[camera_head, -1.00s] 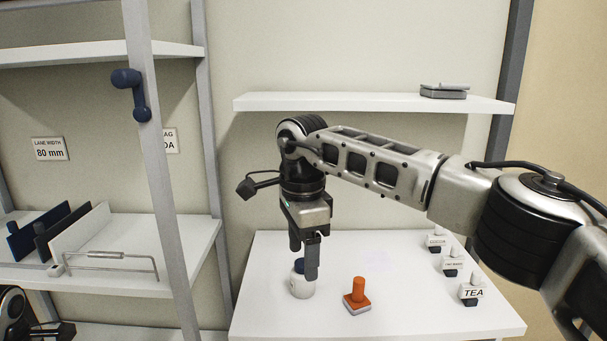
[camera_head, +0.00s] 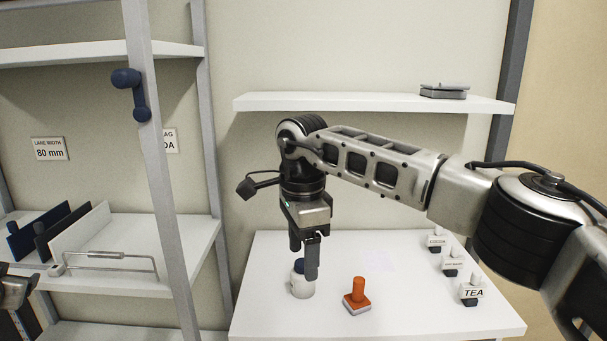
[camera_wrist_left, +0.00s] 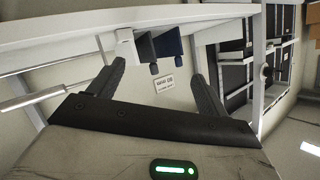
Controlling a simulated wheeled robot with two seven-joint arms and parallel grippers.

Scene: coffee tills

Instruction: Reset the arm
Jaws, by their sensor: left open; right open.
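My right gripper (camera_head: 304,262) points down over the white table (camera_head: 400,315), with its jaws open. A white jar with a blue top (camera_head: 302,287) stands right at its fingertips; one finger hides part of it, and I cannot tell whether they touch. My left arm shows only as a dark piece at the lower left edge of the head view. In the left wrist view my left gripper (camera_wrist_left: 158,85) is open, with nothing between its fingers. The shelf and dividers lie beyond it.
An orange-handled block (camera_head: 357,297) and several labelled pieces, one marked TEA (camera_head: 471,291), stand on the table. A shelf (camera_head: 370,102) is above. At left, a rack (camera_head: 165,180) holds upright dividers (camera_head: 82,232) and a metal rod frame (camera_head: 110,257). The table's front middle is clear.

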